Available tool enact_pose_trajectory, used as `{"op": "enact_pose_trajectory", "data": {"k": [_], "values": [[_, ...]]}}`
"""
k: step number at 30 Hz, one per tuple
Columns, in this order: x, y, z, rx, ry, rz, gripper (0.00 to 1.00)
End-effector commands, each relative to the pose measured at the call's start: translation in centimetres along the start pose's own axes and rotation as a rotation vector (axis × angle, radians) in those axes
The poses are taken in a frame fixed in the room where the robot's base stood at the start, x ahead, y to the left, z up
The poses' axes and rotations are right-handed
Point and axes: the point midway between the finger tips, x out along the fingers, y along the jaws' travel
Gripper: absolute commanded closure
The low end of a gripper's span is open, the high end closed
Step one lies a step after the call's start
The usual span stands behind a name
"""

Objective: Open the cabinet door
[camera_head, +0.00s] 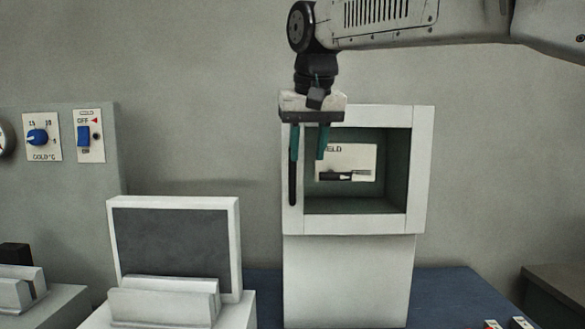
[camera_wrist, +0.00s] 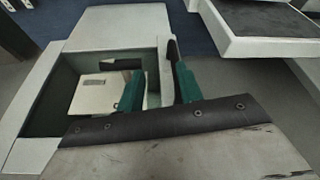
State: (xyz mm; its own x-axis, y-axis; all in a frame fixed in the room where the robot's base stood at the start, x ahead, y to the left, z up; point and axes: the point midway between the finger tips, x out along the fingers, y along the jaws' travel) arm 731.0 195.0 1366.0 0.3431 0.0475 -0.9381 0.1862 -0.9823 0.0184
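The white cabinet (camera_head: 350,280) stands against the wall, with a framed door (camera_head: 365,223) on its upper front that looks shut. A dark upright handle (camera_head: 292,185) is on the left part of the door frame; its top also shows in the wrist view (camera_wrist: 172,48). My gripper (camera_head: 307,158) points down at the upper left of the door.
A labelled card (camera_head: 346,163) with a dark item shows through the door's opening. A white stand with a dark panel (camera_head: 172,240) is to the left. A wall panel with a blue knob (camera_head: 38,137) and switch (camera_head: 84,136) is farther left. A dark box (camera_head: 555,290) is at right.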

Motion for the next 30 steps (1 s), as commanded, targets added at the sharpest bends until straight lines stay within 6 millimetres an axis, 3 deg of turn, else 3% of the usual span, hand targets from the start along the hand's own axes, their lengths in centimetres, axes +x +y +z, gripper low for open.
{"op": "enact_pose_trajectory", "data": {"k": [1,4,8,21,30], "values": [[-0.1,-1.2,-1.1,-0.005,0.01,-0.004,0.64],[-0.3,-2.4,-2.4,-0.007,0.023,-0.008,0.64],[-1.0,-2.1,-2.8,0.028,0.037,-0.007,0.64],[5.2,-2.1,-3.0,0.03,0.037,-0.007,0.64],[6.2,-2.1,-3.1,0.03,0.039,-0.008,0.64]]}}
